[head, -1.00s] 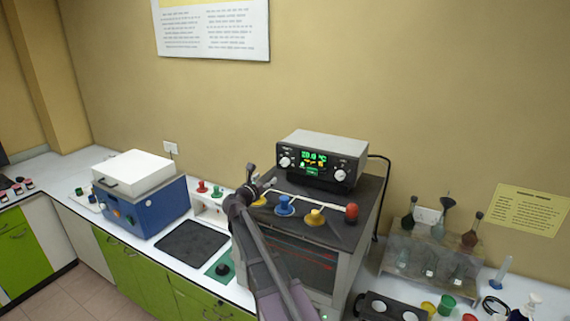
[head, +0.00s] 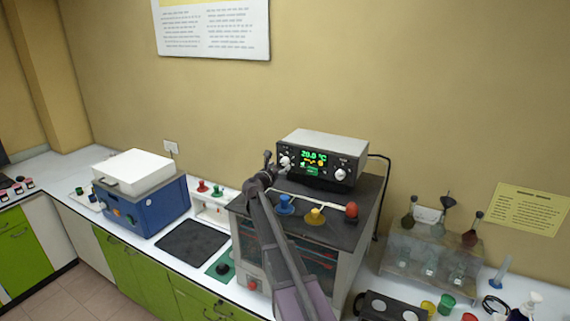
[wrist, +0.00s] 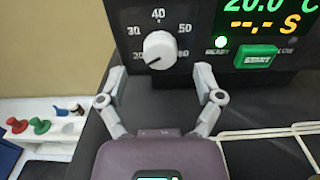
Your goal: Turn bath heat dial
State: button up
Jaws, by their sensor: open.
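The bath control unit (head: 318,158) stands on top of the oven-like bath, its green display reading about 20.0 °C. The heat dial is a white round knob (wrist: 160,50) with a scale from 20 to 60 around it; in the head view it is the left knob (head: 285,161). Its dark pointer mark seems to face lower left. My gripper (wrist: 159,76) is open and empty. In the wrist view its fingers lie left and right of the dial, a little below its middle, with no clear contact. In the head view my gripper (head: 270,164) is just left of the dial.
A second white knob (head: 340,174) is at the unit's right. The green START button (wrist: 254,57) sits right of my fingers. A white rack with blue (head: 286,204), yellow and red (head: 351,210) stoppers lies in front. A blue centrifuge-like box (head: 145,205) stands left.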

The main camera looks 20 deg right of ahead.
aim_at(284, 162)
jog(key=shift+x, duration=1.8)
jog(key=c, duration=1.1)
